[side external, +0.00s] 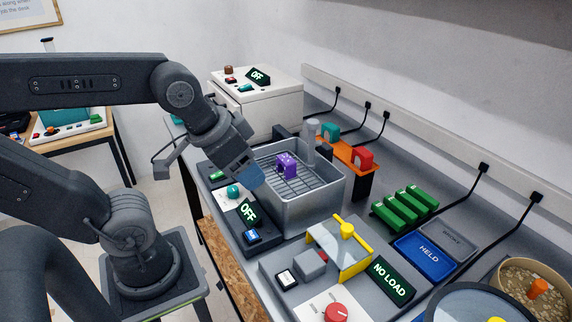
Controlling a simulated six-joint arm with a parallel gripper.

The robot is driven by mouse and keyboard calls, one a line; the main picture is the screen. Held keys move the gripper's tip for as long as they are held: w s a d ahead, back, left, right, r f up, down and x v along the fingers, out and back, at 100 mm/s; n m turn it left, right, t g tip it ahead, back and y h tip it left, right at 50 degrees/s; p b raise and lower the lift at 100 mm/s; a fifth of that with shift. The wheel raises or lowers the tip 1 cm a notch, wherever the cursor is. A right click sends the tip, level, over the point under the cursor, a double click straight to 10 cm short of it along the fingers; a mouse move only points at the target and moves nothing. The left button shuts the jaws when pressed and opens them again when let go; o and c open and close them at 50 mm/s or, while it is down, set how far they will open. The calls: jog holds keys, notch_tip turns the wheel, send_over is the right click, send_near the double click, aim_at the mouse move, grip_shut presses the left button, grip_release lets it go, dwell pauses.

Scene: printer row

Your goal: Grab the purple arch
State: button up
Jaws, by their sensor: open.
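The purple arch (287,165) sits on the wire rack inside the grey open-topped bin (309,216). My gripper (243,175) is at the bin's left wall, pointing down and to the right. It is left of the arch and apart from it. Its fingertips are small and partly hidden in this view, and nothing shows held between them.
A grey post (310,140) rises at the bin's back corner. An orange stand (350,160) with teal and red pieces is behind right. A panel reading OFF (248,212) is in front left.

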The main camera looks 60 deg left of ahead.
jog(key=shift+o, duration=0.3)
jog(key=m+g+y, duration=0.5)
jog(key=m+g, duration=0.1)
jog(key=m, duration=1.2)
send_near(287, 159)
jog(key=shift+h, duration=0.3)
jog(key=x, duration=0.3)
jog(key=s+x, duration=0.1)
jog(key=x, duration=0.1)
jog(key=shift+a+f, duration=0.15)
jog(key=shift+a, duration=0.4)
jog(key=x, duration=0.3)
jog(key=w+x, duration=0.1)
jog(key=x, duration=0.1)
jog(key=shift+d+f, duration=0.1)
jog(key=shift+f, duration=0.25)
jog(key=c, duration=1)
